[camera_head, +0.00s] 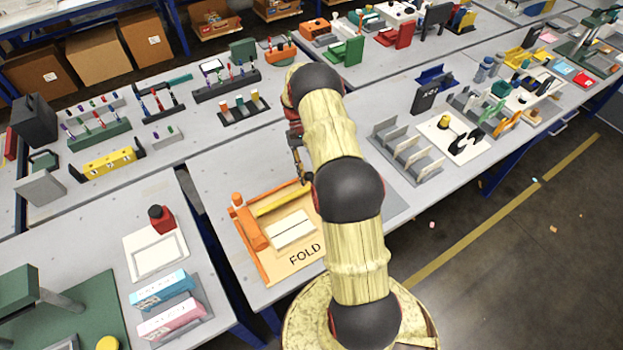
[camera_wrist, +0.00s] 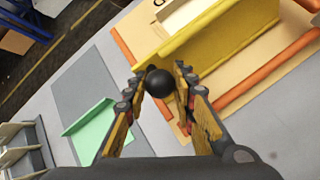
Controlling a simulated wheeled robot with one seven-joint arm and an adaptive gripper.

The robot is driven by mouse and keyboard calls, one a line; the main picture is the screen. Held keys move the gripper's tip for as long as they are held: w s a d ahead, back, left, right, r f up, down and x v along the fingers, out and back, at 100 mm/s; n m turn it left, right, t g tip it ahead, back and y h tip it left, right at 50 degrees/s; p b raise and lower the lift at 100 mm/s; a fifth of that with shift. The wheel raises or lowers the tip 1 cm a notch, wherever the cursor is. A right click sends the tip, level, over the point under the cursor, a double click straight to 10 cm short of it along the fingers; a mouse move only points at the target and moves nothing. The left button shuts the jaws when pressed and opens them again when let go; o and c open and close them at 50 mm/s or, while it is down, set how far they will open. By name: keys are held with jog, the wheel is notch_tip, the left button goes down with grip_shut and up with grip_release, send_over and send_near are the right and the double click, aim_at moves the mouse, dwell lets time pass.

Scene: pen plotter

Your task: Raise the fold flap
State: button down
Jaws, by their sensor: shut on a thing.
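The fold board (camera_head: 300,258), marked FOLD, lies on the grey table with orange rails and a pale rectangle on it. The yellow fold flap (camera_head: 283,200) runs along its far side as a narrow band, partly hidden by my arm. In the wrist view the flap (camera_wrist: 220,35) shows a broad yellow face that seems to stand up at a tilt from the board. A black round knob (camera_wrist: 160,83) is at the flap's near end. My gripper (camera_wrist: 163,74) is shut on this knob, with one finger at each side. My gripper (camera_head: 300,178) is mostly hidden by my arm in the head view.
An orange piece (camera_head: 248,228) stands at the board's left side. A green angled piece (camera_wrist: 88,128) lies on a grey mat beside my gripper. A grey slotted rack (camera_head: 405,150) stands right of my arm. Bare table lies left of the board.

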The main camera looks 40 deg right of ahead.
jog(key=shift+w+d+f, duration=0.1)
jog(key=shift+w+d, duration=0.05)
jog(key=shift+w, duration=0.45)
jog(key=shift+w+d+f, duration=0.1)
jog(key=shift+w, duration=0.45)
jog(key=c, duration=1.5)
grip_release()
jog(key=v, duration=1.2)
jog(key=shift+f, duration=0.1)
